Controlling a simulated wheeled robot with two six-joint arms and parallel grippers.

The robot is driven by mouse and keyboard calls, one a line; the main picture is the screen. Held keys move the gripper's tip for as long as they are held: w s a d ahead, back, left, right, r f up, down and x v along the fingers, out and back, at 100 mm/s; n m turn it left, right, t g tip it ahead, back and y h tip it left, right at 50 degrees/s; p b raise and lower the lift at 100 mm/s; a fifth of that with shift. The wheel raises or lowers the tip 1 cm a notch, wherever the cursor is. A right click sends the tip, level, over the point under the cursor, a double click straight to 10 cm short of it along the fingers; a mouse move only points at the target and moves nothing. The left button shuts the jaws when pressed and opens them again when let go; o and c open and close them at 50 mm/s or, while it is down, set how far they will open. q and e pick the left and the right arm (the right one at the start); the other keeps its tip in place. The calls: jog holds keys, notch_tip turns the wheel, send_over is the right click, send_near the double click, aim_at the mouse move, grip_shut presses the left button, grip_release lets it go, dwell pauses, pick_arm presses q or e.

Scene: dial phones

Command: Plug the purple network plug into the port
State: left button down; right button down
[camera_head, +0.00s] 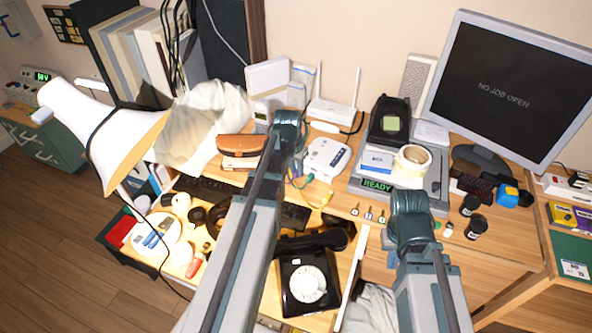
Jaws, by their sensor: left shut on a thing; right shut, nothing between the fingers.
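My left gripper (290,124) is at the back middle of the desk, in front of the white router. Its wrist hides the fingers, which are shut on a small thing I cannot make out. My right gripper (410,212) is over the desk's front edge, shut and empty, its fingertips hidden. I cannot pick out the purple plug for certain. A thin bluish cord (301,181) shows just below my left gripper. The white router (331,112) with two antennas stands at the wall. I cannot make out a port on it.
A black dial phone (302,288) sits in the open drawer below my arms. A grey machine (438,180) bears a tape roll (412,158). A white disc-drive-like box (327,156) lies between the arms. Dark jars (476,226) stand right. A lamp (115,145) leans in left.

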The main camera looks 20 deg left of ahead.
pick_arm(q)
jog(key=shift+w, duration=0.2)
jog(key=c, duration=0.7)
grip_release()
jog(key=shift+r, duration=0.1)
notch_tip(320, 180, up, 13)
jog(key=s+p, duration=0.2)
jog(key=p, duration=1.1)
jog(key=shift+s+a+r, duration=0.15)
jog(key=shift+s+r, duration=0.05)
jog(key=shift+s, duration=0.15)
